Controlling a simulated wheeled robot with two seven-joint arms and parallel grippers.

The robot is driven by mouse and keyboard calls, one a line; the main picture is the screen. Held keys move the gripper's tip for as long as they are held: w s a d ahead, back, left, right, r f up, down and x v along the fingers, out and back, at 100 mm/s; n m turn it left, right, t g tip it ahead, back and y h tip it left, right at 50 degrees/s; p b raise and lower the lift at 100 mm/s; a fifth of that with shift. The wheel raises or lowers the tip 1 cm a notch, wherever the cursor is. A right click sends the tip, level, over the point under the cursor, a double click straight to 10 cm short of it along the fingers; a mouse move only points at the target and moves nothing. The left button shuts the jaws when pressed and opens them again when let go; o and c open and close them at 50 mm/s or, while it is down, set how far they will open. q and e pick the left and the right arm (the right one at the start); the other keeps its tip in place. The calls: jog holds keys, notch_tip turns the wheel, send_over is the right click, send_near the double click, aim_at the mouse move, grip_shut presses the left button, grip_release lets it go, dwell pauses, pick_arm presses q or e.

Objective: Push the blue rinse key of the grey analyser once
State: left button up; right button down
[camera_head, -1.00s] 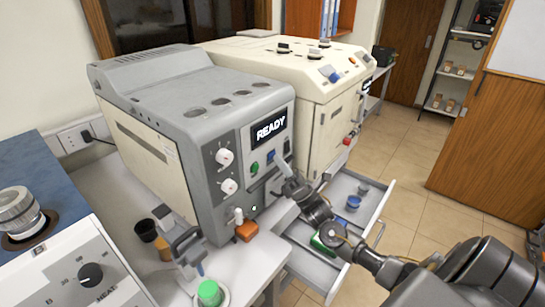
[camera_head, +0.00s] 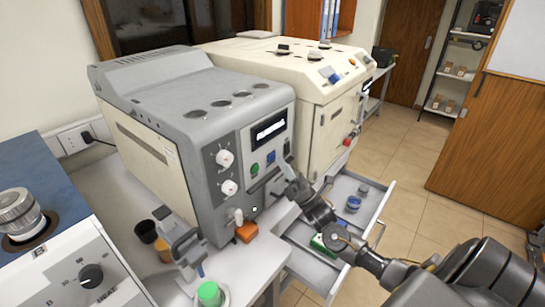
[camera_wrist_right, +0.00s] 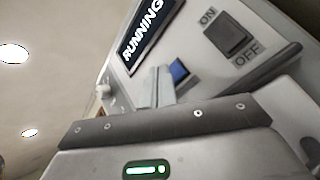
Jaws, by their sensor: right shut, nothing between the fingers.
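The grey analyser (camera_head: 190,120) stands on the bench. Its blue rinse key (camera_head: 271,157) is on the front panel below the display (camera_head: 268,131), beside a green key (camera_head: 255,169). In the right wrist view the display (camera_wrist_right: 150,30) reads RUNNING. The blue key (camera_wrist_right: 179,70) shows just beyond my fingertips. My right gripper (camera_head: 287,168) is shut and empty, its tips in front of the panel, just right of and below the blue key, apart from it in the head view. My left gripper is not in view.
An ON/OFF switch (camera_wrist_right: 231,37) is near the blue key. An open drawer (camera_head: 376,212) sits below my right arm. A cream machine (camera_head: 318,115) stands behind the analyser.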

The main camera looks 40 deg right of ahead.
jog(key=shift+s+d, duration=0.1)
jog(key=shift+s, duration=0.1)
jog(key=s, duration=0.2)
jog(key=s+d+p, duration=0.1)
jog(key=s, duration=0.1)
jog(key=shift+s+d, duration=0.2)
jog(key=shift+s, duration=0.15)
jog(key=shift+w+a, duration=0.1)
dwell(0.9)
